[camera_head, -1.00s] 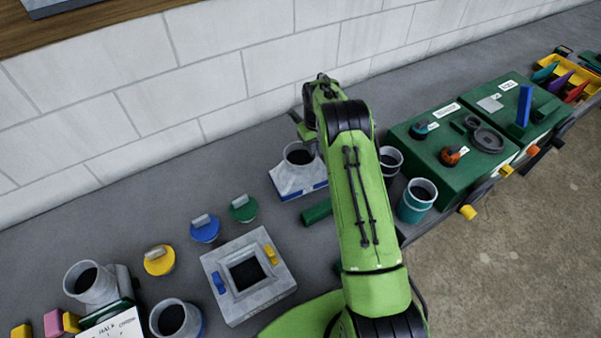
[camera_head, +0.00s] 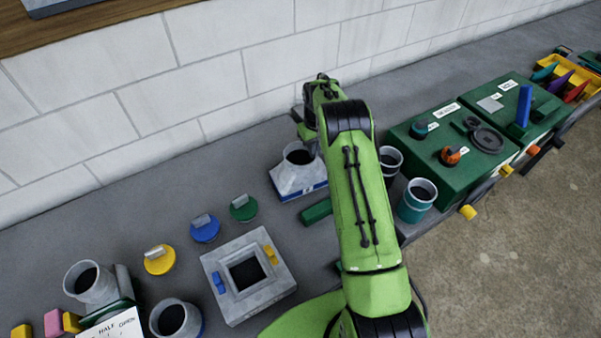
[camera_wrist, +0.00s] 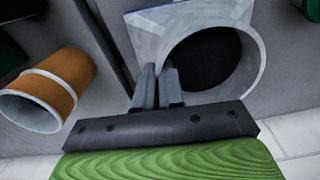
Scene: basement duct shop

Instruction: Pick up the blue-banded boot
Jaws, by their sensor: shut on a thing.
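The blue-banded boot (camera_head: 296,177) is a grey sheet-metal piece with a round collar on top, a flared square base and a blue band along its lower edge. It stands on the grey bench near the block wall. In the wrist view the boot (camera_wrist: 262,62) fills the upper right, its round dark opening facing me. My gripper (camera_wrist: 158,84) is shut on the collar's rim at the left side of the opening. In the head view my green arm hides the gripper's fingers. I cannot tell whether the boot's base is clear of the bench.
An orange-banded collar (camera_wrist: 48,90) lies at the left in the wrist view. A green block (camera_head: 316,211) and a teal-banded cup (camera_head: 417,201) are close to my arm. A grey square plate (camera_head: 248,276) with a square opening and several coloured lids sit left. Green boxes (camera_head: 455,150) stand right.

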